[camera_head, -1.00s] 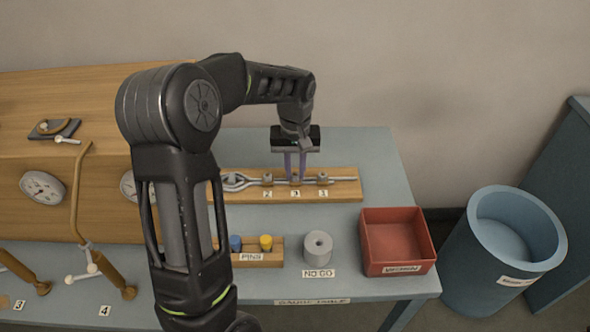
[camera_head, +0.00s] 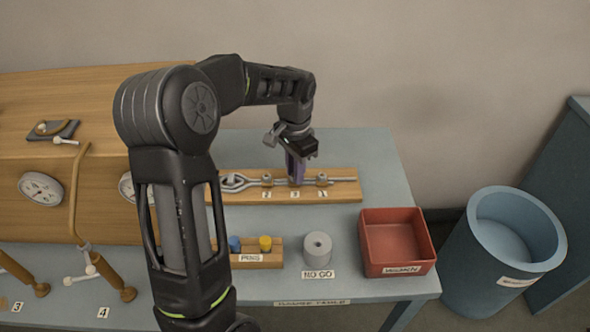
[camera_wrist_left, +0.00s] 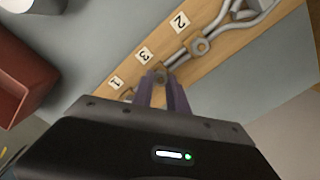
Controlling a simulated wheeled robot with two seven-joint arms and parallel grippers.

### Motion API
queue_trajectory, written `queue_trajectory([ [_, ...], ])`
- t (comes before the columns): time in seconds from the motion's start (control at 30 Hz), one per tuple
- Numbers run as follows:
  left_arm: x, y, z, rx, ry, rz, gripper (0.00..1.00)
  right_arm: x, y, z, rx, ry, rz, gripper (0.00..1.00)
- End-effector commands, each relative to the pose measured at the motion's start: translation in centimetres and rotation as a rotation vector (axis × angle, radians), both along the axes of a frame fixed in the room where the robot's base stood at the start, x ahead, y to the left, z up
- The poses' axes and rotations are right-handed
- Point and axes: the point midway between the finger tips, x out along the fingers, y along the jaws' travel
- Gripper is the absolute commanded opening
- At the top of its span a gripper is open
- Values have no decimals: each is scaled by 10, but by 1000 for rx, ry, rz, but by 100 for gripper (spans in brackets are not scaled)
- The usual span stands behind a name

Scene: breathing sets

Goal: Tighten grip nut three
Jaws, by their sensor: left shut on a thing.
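A metal rod with a looped left end (camera_head: 235,182) lies along a wooden board (camera_head: 345,196) on the blue-grey table. Small nuts sit on it above labels 2, 3 and 1. My left gripper (camera_head: 296,182) points down at the middle place, labelled 3, and its purple fingers are shut on grip nut three (camera_wrist_left: 160,76). The fingers hide most of that nut in the head view. The nut by label 2 (camera_head: 267,180) and the nut by label 1 (camera_head: 322,180) stand clear on either side. My right gripper is not in view.
In front of the board are a pin block (camera_head: 257,245), a grey NO GO cylinder (camera_head: 318,248) and an open red bin (camera_head: 395,240). A blue barrel (camera_head: 490,270) stands right of the table. A wooden gauge cabinet (camera_head: 60,165) is at the left.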

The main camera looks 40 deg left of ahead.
Motion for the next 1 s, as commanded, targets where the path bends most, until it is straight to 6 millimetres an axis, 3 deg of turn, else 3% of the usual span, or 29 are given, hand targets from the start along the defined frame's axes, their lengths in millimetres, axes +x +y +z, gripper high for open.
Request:
queue_trajectory([
  [0.7,0,-1,1,1,-4,-675,0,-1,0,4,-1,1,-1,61],
  [1.0,0,-1,1,2,-3,-889,0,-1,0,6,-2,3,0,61],
])
